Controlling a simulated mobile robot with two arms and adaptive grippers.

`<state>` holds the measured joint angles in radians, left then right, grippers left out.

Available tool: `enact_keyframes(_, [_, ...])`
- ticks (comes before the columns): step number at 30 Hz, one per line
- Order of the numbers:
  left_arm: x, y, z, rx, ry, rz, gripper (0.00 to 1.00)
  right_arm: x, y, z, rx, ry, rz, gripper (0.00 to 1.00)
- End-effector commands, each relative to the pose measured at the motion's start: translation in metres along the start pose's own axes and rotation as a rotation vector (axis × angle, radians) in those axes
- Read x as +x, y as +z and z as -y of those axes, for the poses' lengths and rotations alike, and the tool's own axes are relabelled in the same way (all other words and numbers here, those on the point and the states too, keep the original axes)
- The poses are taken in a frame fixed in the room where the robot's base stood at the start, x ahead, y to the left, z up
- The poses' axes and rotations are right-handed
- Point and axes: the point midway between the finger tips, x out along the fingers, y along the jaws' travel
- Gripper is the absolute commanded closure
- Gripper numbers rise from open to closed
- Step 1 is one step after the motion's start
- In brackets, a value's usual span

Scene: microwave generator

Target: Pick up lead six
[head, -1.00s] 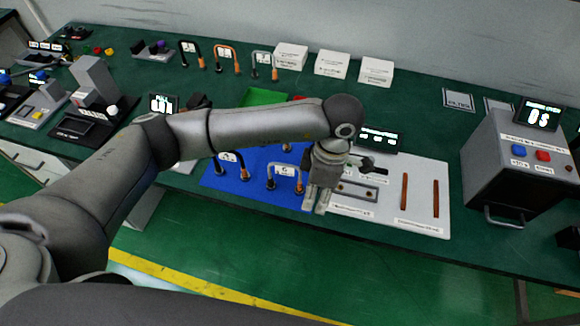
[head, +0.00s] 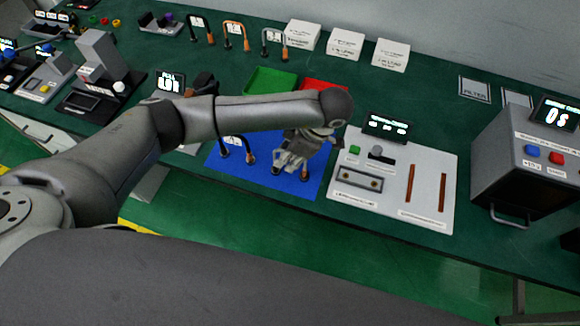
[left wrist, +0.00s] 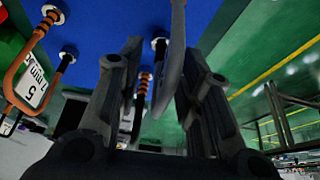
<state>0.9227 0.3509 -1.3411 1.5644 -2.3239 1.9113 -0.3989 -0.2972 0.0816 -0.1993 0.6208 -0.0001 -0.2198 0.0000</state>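Lead six is the grey looped lead on the blue mat (head: 225,172). In the head view my left gripper (head: 290,161) is over it and hides most of it, with an orange-ended plug (head: 305,174) showing below. In the left wrist view the grey lead (left wrist: 177,55) passes between the two spread fingers of my left gripper (left wrist: 158,85). The fingers stand apart, with gaps visible beside the lead. Its number label is hidden. A copper-coloured lead marked 5 (left wrist: 20,75) is beside it. My right gripper is out of view.
Several more leads (head: 236,36) and white boxes (head: 345,43) stand at the back. Green (head: 270,82) and red (head: 325,88) trays lie behind the arm. A white panel (head: 385,205) is right of the mat, and a grey device (head: 520,165) stands farther right.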

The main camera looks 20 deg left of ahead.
Motion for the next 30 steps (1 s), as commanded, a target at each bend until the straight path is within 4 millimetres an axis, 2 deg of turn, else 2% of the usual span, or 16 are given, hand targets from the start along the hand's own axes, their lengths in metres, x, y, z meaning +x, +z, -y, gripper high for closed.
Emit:
enact_keyframes(1, [0.003, -0.002, 0.002, 0.000, -0.006, -0.002, 0.66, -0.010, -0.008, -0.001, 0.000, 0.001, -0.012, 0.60])
enact_keyframes(5, [0.021, -0.001, 0.003, -0.001, -0.005, -0.002, 0.66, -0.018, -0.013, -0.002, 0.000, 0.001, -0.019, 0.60])
enact_keyframes(9, [0.034, 0.000, 0.002, 0.000, -0.002, -0.001, 0.66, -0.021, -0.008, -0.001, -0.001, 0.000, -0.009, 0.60])
enact_keyframes(16, [0.037, 0.001, 0.002, 0.001, 0.000, 0.000, 0.66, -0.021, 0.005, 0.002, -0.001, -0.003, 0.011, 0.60])
enact_keyframes(24, [0.036, 0.001, 0.002, 0.001, 0.000, 0.001, 1.00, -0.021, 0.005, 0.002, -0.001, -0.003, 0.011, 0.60])
enact_keyframes(30, [0.036, 0.001, 0.001, 0.000, 0.000, 0.001, 1.00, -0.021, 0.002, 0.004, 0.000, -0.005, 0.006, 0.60])
